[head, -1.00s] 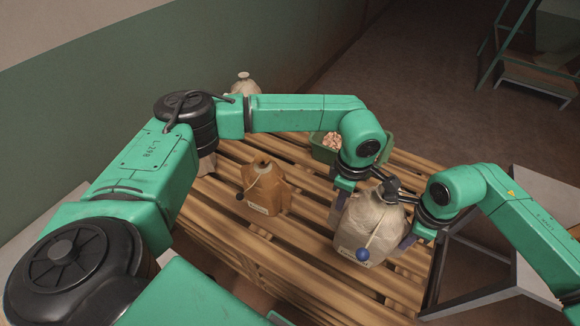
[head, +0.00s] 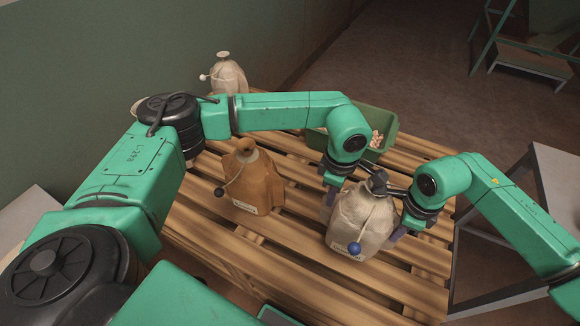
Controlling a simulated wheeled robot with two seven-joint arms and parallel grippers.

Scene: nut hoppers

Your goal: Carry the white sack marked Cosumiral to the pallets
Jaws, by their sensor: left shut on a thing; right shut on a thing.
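A pale, whitish sack (head: 362,224) with a blue ball on its tie is at the front right, over the wooden pallet slats (head: 300,277). Its label is too small to read. My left gripper (head: 328,200) is shut on the left side of this sack. My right gripper (head: 397,232) is shut on its right side. I cannot tell whether the sack's base touches the slats. A brown sack (head: 254,184) with a dark ball stands on the slats to the left. Another pale sack (head: 227,75) stands at the back left, partly hidden by my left arm.
A green bin (head: 380,122) with pinkish contents stands behind my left gripper. A grey metal frame (head: 510,210) is right of the pallet. Green steps (head: 530,60) stand at the far right on open floor. A green wall runs along the left.

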